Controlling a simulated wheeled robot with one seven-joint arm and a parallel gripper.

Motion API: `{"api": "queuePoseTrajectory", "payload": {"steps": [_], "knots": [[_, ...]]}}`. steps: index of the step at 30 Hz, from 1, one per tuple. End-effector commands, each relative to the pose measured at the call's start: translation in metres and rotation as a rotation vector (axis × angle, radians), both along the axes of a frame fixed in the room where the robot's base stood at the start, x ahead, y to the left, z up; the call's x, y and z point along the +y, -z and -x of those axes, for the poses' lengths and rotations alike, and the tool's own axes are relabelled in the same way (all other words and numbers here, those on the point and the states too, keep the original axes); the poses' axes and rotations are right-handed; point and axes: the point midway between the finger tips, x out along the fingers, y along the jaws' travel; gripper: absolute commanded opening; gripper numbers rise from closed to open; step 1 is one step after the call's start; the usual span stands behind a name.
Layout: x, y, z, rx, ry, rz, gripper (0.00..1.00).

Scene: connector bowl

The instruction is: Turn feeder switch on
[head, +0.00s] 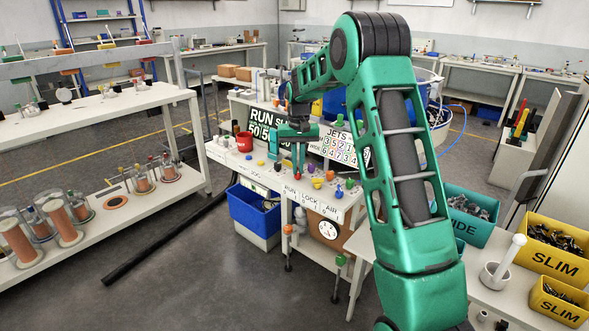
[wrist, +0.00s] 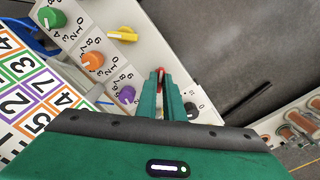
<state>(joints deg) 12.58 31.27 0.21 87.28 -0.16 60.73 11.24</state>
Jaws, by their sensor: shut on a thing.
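My gripper (head: 297,164) reaches down over the front panel of the near bench. In the wrist view my gripper (wrist: 161,76) has its two green fingers close together on a small red switch (wrist: 161,72). Only a sliver of the red switch shows between the fingertips, so its position cannot be told. No label naming the feeder is readable.
Beside the fingers are an orange knob (wrist: 92,60), a purple knob (wrist: 127,94), a green knob (wrist: 51,17), a yellow lever (wrist: 123,34) and a dark knob (wrist: 191,109). A blue bin (head: 254,208) stands below the bench. A red cup (head: 244,142) stands on top.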

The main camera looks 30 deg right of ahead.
Motion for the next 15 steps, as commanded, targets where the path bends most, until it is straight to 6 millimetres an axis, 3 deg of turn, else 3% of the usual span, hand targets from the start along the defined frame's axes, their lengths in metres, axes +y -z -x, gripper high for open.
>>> {"api": "queuePoseTrajectory", "payload": {"steps": [1, 3, 4, 15], "knots": [[-0.0026, 0.0019, 0.0034, 0.01, 0.007, 0.001, 0.0], [-0.0025, 0.0018, 0.0031, 0.009, 0.006, 0.0, 0.24], [-0.0023, 0.0017, 0.0028, 0.008, 0.006, 0.001, 0.27], [-0.0009, -0.0048, 0.0004, 0.001, 0.002, 0.001, 0.27]]}}
